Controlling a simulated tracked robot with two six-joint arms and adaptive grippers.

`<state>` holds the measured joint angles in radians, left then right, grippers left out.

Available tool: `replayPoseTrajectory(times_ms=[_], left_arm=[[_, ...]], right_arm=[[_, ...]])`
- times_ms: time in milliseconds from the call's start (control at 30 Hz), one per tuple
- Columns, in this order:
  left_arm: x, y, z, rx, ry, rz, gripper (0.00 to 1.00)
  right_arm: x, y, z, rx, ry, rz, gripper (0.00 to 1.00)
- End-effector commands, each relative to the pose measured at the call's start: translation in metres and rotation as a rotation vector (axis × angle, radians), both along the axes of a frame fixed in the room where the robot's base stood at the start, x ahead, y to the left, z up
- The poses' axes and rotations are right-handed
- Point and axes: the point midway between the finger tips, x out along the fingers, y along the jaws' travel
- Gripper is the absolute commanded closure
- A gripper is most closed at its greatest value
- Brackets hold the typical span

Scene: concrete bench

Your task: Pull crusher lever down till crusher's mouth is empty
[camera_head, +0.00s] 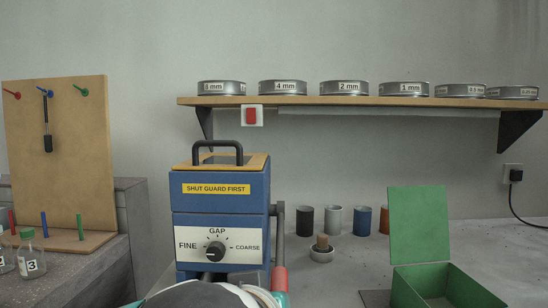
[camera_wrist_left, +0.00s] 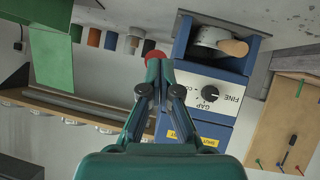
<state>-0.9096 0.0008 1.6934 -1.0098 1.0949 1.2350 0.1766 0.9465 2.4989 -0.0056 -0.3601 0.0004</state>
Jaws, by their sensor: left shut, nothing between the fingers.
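The blue crusher (camera_head: 221,195) stands on the bench. Its yellow-orange top guard (camera_head: 255,161) has a black handle and looks shut; the mouth's contents are hidden. The lever (camera_head: 278,232) hangs down the crusher's right side, with a red grip (camera_head: 279,279) at its lower end. In the upside-down left wrist view, the red grip (camera_wrist_left: 152,45) shows right at the tips of my left gripper (camera_wrist_left: 154,62). The fingers are shut with nothing between them; whether they touch the grip I cannot tell. My right gripper is not in view.
A metal pan with a wooden handle (camera_wrist_left: 234,47) sits in the crusher's lower bay. An open green box (camera_head: 420,225) stands to the right, with several small cups (camera_head: 334,220) behind. A shelf of sieves (camera_head: 375,102) hangs above. A pegboard (camera_head: 60,150) stands at left.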

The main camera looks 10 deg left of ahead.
Motion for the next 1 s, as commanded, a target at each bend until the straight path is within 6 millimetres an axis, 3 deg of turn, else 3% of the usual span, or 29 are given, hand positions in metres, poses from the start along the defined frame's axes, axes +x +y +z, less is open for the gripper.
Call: replayPoseTrajectory(times_ms=[33,467,567,767,1000], left_arm=[[0.000,0.000,-0.009,0.012,0.019,0.004,1.00],[0.000,-0.001,-0.008,0.014,0.023,0.004,1.00],[-0.002,-0.001,0.000,0.014,0.021,0.001,1.00],[-0.012,0.000,0.036,0.005,0.008,-0.010,1.00],[-0.062,0.001,0.055,0.004,0.000,-0.020,1.00]], right_arm=[[0.000,0.000,-0.001,0.000,0.000,0.000,1.00],[0.000,0.000,0.001,0.000,0.000,0.000,1.00],[0.000,0.000,0.006,0.000,0.000,0.000,1.00],[0.000,0.000,0.026,0.000,0.000,0.000,1.00],[0.000,0.000,0.031,0.000,0.000,0.000,1.00]])
